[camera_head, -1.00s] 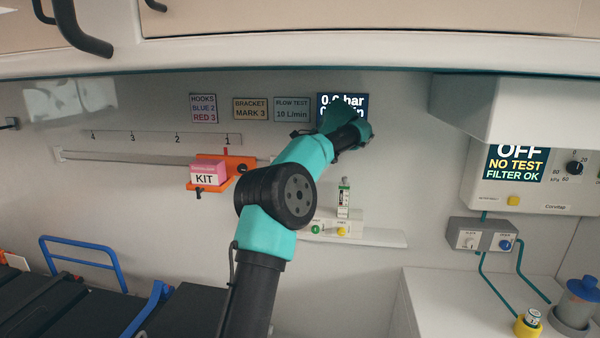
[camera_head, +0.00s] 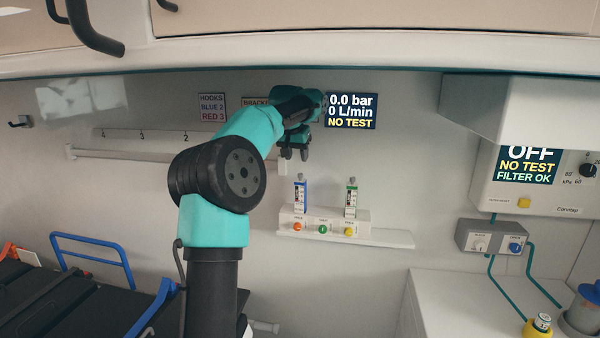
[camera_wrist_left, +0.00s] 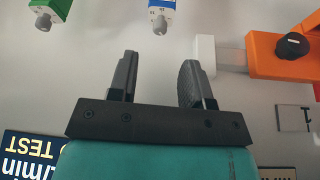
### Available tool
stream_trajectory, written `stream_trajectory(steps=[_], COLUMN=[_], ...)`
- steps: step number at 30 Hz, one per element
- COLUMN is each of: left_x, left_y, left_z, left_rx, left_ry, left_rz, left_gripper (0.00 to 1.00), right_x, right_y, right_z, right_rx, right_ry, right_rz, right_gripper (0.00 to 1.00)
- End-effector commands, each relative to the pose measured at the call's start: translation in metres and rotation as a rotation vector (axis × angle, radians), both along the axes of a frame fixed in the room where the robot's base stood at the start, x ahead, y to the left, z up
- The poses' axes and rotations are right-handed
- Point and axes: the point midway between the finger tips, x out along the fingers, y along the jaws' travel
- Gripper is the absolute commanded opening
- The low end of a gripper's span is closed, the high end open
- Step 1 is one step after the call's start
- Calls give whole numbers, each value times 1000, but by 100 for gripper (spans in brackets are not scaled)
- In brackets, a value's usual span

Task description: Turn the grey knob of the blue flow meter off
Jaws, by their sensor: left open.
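The blue flow meter (camera_head: 300,197) stands upright on the left of a white wall block, with its grey knob (camera_head: 300,177) on top. My left gripper (camera_head: 294,155) hangs just above that knob, apart from it, below the sign row. In the left wrist view, which looks upside down, the grey knob (camera_wrist_left: 160,26) and a bit of the blue meter (camera_wrist_left: 162,4) show at the top centre. The open, empty left gripper (camera_wrist_left: 157,72) is roughly in line with the knob. My right gripper is in neither view.
A green flow meter (camera_head: 351,198) with its own grey knob stands close to the right. The display (camera_head: 350,111) reads 0.0 bar, 0 L/min, NO TEST. An orange bracket (camera_wrist_left: 285,58) on the rail is near the gripper in the wrist view.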

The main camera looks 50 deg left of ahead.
Motion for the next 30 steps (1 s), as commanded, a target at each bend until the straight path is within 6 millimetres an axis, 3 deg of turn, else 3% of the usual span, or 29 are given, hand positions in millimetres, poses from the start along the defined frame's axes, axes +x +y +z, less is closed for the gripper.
stream_trajectory(steps=[18,28,30], left_x=[24,25,25], left_y=[12,12,12], left_z=[-65,-67,-67], left_rx=[0,1,1], left_ry=[2,1,1], left_rz=[-1,-1,-1], left_gripper=[45,45,39], right_x=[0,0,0], right_y=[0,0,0], right_z=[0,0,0], right_rx=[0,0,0], right_ry=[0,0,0], right_rz=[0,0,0], right_gripper=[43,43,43])
